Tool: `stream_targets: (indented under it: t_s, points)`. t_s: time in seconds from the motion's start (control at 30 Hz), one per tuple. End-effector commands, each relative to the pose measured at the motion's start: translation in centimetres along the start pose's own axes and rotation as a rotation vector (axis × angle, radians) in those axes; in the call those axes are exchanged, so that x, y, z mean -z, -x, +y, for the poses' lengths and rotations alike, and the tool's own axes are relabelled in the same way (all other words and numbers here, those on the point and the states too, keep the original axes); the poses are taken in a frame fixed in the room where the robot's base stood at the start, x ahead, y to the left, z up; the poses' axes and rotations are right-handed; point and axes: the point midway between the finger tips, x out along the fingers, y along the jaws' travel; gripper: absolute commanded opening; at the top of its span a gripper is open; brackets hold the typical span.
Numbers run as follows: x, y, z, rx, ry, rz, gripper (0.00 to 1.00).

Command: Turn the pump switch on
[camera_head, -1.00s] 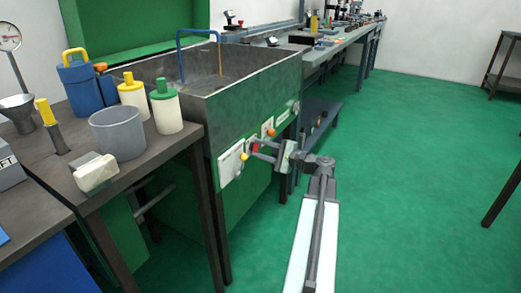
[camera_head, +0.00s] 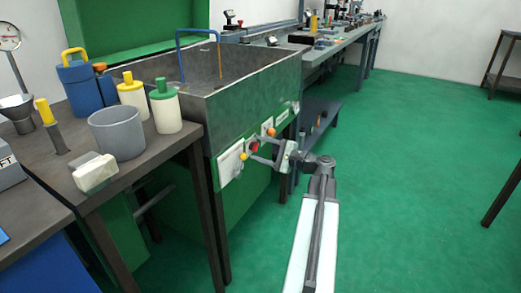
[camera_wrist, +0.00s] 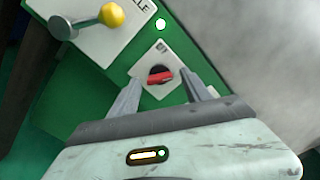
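The switch (camera_wrist: 160,75) is a red knob with a dark base on a small white plate on the green machine front. The plate's lettering is too small to read. In the head view the red knob (camera_head: 254,149) shows between my fingers. My gripper (camera_wrist: 160,81) is open, with one finger on each side of the knob. I cannot tell whether either finger touches it. My gripper also shows in the head view (camera_head: 254,152), reaching the panel from the right.
A yellow ball-ended lever (camera_wrist: 111,15) on a white plate sits left of the switch. An orange knob (camera_head: 271,132) is on the panel to the right. The grey basin (camera_head: 240,100) stands above. Green floor (camera_head: 400,180) is clear to the right.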

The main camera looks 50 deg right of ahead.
Motion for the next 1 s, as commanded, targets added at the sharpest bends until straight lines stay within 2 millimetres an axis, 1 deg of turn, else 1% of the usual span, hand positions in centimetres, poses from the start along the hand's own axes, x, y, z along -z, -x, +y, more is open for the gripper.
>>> stream_targets:
  t_s: [0.07,0.17,0.4,0.53,0.67,1.0]
  points:
    - [0.0,0.0,0.0,0.0,0.0,0.0,0.56]
    - [0.0,0.8,0.0,0.002,0.0,0.002,0.56]
    - [0.0,5.5,0.0,0.001,0.0,0.002,0.56]
    - [0.0,7.2,0.0,0.0,0.0,0.001,0.56]
    - [0.0,7.8,0.0,0.0,0.0,0.0,0.56]
    - [0.0,7.8,0.0,0.0,0.0,0.0,0.56]
